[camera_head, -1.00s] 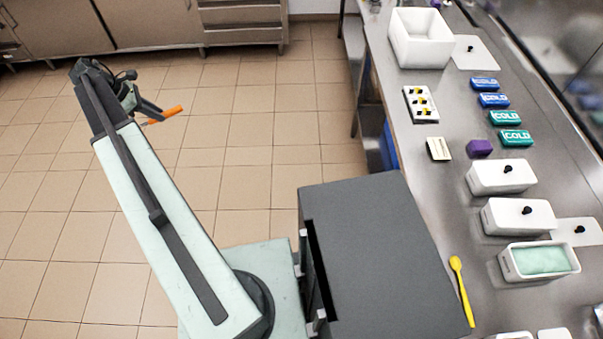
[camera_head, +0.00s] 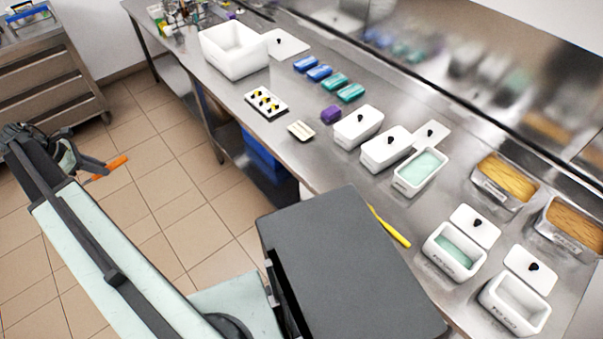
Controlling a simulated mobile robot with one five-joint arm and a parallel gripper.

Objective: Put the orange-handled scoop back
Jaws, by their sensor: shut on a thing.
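My gripper (camera_head: 84,168) is at the left of the head view, over the open floor and away from the counter. It is shut on the orange-handled scoop (camera_head: 108,168). The orange handle sticks out to the right of the jaws; the rest of the scoop is mostly hidden or too small to make out. A yellow scoop or spoon (camera_head: 391,228) lies on the counter (camera_head: 330,165), partly hidden by my dark body top.
The counter holds a large white bin (camera_head: 233,52), blue and teal cold packs (camera_head: 335,81), a purple block (camera_head: 331,114), lidded white tubs (camera_head: 358,125), an open tub with green content (camera_head: 420,172) and two tubs of tan content (camera_head: 505,182). The tiled floor (camera_head: 165,165) is clear.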

